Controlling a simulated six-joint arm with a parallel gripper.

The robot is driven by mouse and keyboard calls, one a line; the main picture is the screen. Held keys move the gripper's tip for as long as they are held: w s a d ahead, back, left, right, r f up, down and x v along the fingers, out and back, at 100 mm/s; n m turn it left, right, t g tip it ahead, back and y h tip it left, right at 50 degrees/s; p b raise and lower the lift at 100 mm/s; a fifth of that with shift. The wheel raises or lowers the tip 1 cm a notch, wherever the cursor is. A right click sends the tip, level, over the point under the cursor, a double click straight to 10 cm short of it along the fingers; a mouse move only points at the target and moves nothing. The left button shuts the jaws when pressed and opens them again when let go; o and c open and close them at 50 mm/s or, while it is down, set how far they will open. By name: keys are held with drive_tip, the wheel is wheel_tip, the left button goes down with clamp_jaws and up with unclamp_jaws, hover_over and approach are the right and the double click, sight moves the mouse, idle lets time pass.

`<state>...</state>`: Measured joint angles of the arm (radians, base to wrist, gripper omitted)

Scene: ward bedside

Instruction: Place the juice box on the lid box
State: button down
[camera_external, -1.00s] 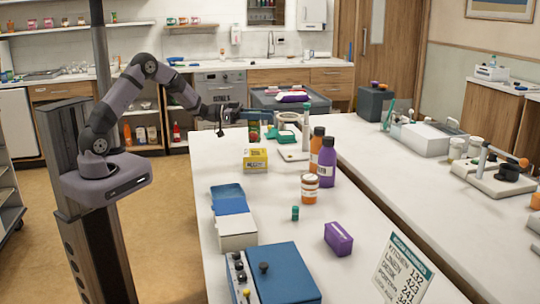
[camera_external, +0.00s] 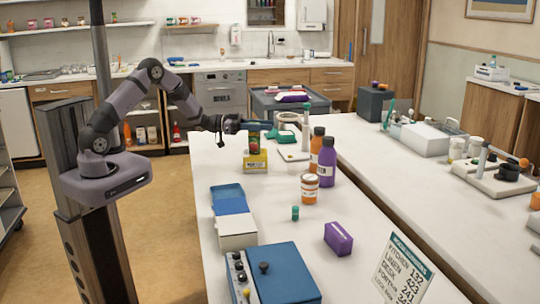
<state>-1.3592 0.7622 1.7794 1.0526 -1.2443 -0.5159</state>
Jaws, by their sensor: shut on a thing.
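My gripper (camera_external: 256,127) is shut on a small upright green and red carton, the juice box (camera_external: 254,143), at the far left of the white table. The carton's lower part overlaps the top of a yellow box (camera_external: 256,165) in the picture; I cannot tell whether they touch. A white box with an open blue lid (camera_external: 237,234), which looks like the lid box, stands nearer the front on the left. The gripper is well behind it. The finger ends are small and partly merge with the carton and the teal object behind.
Orange and purple bottles (camera_external: 327,163) and an orange jar (camera_external: 309,188) stand right of the gripper. A purple box (camera_external: 338,238), a small green cylinder (camera_external: 295,212) and a blue box with a knob (camera_external: 285,275) are nearer.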

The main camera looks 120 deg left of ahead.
drive_tip(key=c, duration=1.3)
unclamp_jaws()
drive_tip(key=shift+c, duration=0.2)
drive_tip(key=b+v, duration=0.2)
drive_tip(key=v, duration=1)
drive_tip(key=shift+r, duration=0.1)
